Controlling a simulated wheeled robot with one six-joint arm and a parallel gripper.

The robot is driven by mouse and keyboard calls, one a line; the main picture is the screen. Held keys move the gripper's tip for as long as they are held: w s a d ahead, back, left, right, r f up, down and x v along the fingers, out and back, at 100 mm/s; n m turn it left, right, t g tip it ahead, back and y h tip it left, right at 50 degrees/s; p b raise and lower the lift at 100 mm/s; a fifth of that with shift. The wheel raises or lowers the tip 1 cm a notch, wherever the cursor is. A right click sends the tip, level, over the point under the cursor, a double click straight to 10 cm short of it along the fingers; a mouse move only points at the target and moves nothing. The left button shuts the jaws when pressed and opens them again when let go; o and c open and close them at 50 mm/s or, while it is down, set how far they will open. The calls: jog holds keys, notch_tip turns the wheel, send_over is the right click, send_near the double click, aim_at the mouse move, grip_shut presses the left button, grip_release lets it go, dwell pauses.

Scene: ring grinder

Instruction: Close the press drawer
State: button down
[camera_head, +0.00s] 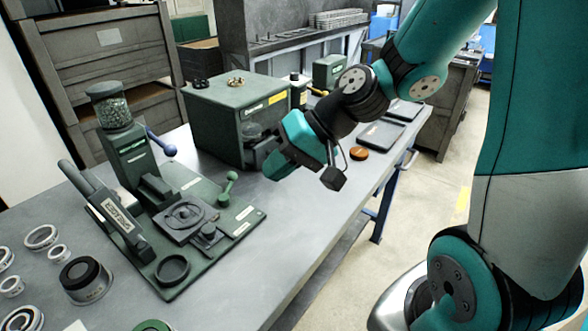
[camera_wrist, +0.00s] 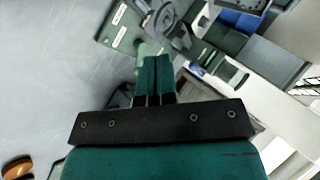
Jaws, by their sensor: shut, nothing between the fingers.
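The green box-shaped press (camera_head: 235,112) stands on the bench in the middle of the head view. A recess opens in its front, with a dark rounded part inside. A dark drawer-like part (camera_head: 262,150) shows low at that front, partly hidden behind my gripper, so I cannot tell how far out it stands. My gripper (camera_head: 273,172) is just in front of the press, its tip pointing down and left. In the wrist view its two teal fingers (camera_wrist: 155,62) lie together, shut and empty. I cannot tell whether they touch the drawer.
A green grinder with a base plate (camera_head: 232,232) and lever knob (camera_head: 231,176) stands on the bench to the left. Metal rings (camera_head: 42,237) lie further left. An orange-brown puck (camera_head: 359,153) and dark trays (camera_head: 381,134) lie to the right. Bare bench (camera_head: 270,220) lies in front.

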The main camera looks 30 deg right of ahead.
jog(key=w+d+f+m+t+h+b, duration=0.1)
jog(key=w+d+f+m+t, duration=0.1)
jog(key=d, duration=0.4)
jog(key=w+d+f+m+t+h+b, duration=0.1)
jog(key=w+d+f+m+t+b, duration=0.1)
jog(key=d+f+m, duration=0.3)
jog(key=w+d+f+m+t+h+b, duration=0.1)
jog(key=d+f+m+t, duration=0.2)
jog(key=d, duration=0.6)
jog(key=shift+w+f+m+t+h+b, duration=0.2)
jog(key=shift+m+t, duration=0.15)
jog(key=shift+m, duration=0.15)
jog(key=shift+w+f+m+t+h+b, duration=0.1)
jog(key=shift+w+m+t, duration=0.1)
jog(key=shift+m+t, duration=0.25)
jog(key=p+x, duration=0.1)
jog(key=x, duration=0.8)
jog(key=shift+a+r+p, duration=0.1)
jog(key=shift+a+p, duration=0.05)
jog(key=shift+p, duration=0.15)
jog(key=shift+w+a+r+p, duration=0.1)
jog(key=shift+w+a+p, duration=0.15)
jog(key=shift+w, duration=0.45)
jog(key=shift+w+a+r+p, duration=0.1)
jog(key=shift+w+a+p, duration=0.15)
jog(key=shift+w, duration=0.45)
jog(key=shift+w+a+p, duration=0.25)
jog(key=shift+w, duration=0.5)
